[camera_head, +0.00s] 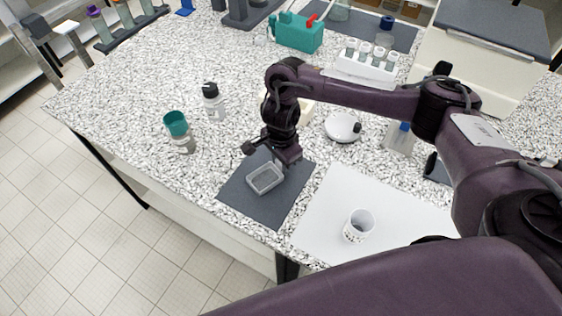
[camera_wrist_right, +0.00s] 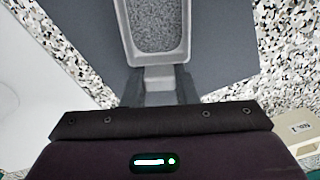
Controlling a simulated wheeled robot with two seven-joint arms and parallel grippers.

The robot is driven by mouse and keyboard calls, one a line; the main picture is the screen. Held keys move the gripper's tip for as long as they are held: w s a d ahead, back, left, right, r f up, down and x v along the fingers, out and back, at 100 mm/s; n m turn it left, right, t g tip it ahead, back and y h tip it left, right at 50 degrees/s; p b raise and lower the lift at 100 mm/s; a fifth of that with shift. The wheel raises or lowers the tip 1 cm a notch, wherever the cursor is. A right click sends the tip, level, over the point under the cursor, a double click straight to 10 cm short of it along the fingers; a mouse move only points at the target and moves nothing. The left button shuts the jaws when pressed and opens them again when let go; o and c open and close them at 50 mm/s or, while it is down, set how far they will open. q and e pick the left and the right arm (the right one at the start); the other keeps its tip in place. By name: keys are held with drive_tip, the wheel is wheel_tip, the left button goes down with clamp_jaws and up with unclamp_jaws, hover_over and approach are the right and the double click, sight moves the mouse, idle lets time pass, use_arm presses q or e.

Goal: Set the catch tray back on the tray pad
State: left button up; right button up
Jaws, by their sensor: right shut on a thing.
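The catch tray (camera_head: 266,179) is a small grey rectangular tray with rounded corners. It is over the dark grey tray pad (camera_head: 238,195); whether it touches the pad I cannot tell. In the right wrist view the tray (camera_wrist_right: 187,45) has a speckled grey inside, and the dark pad (camera_wrist_right: 222,60) spreads around it. My right gripper (camera_head: 276,164) is at the tray's far side. Its fingers (camera_wrist_right: 159,86) are shut on a tab at the tray's near end in the wrist view. My left gripper is not in view.
A white mat (camera_head: 325,215) with a white cup (camera_head: 358,226) lies right of the pad. A green-topped jar (camera_head: 178,130) and a white bottle (camera_head: 214,102) stand to the left. A round white dish (camera_head: 342,127) is behind. The counter's front edge is close to the pad.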

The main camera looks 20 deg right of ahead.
drive_tip(key=shift+f+b, duration=0.25)
drive_tip(key=shift+b, duration=0.1)
drive_tip(key=o, duration=0.9)
drive_tip(key=shift+r, duration=0.1)
drive_tip(key=shift+o, duration=0.2)
drive_tip(key=shift+r+p, duration=0.45)
wheel_tip(320, 180, up, 12)
drive_tip(key=shift+f+p, duration=0.25)
drive_tip(key=shift+p, duration=0.05)
